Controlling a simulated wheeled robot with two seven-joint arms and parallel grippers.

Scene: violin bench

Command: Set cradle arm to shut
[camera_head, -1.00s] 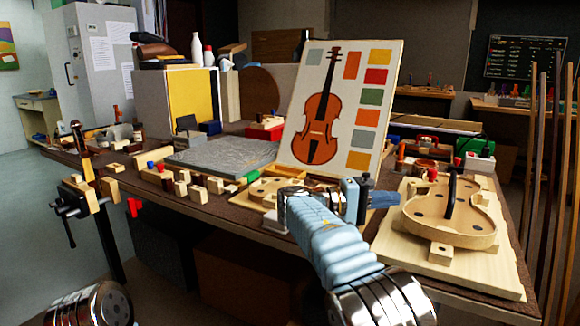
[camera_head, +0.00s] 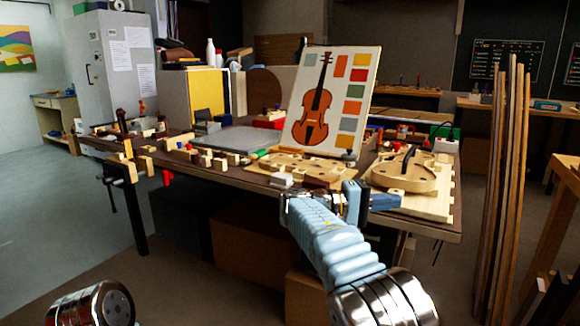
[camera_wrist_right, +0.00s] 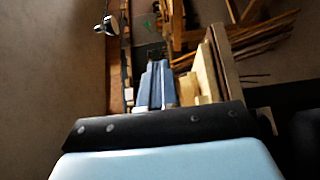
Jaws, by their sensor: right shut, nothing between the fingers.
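On the right end of the bench, a pale wooden violin body (camera_head: 385,175) lies in a cradle on a light board (camera_head: 428,205). A dark bar (camera_head: 406,159), which looks like the cradle arm, stands out over the body. I cannot tell whether it is open or shut. My right gripper (camera_head: 398,201) is in front of the board's near edge in the head view. Its blue fingers are together and empty, and they also show in the right wrist view (camera_wrist_right: 155,85). My left gripper is out of view.
The bench (camera_head: 235,178) carries wooden blocks, a grey slab (camera_head: 240,138) and a violin picture panel (camera_head: 330,100). Tall wooden strips (camera_head: 505,190) stand to the right of the bench. A box (camera_head: 308,297) sits on the floor. Floor to the left is clear.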

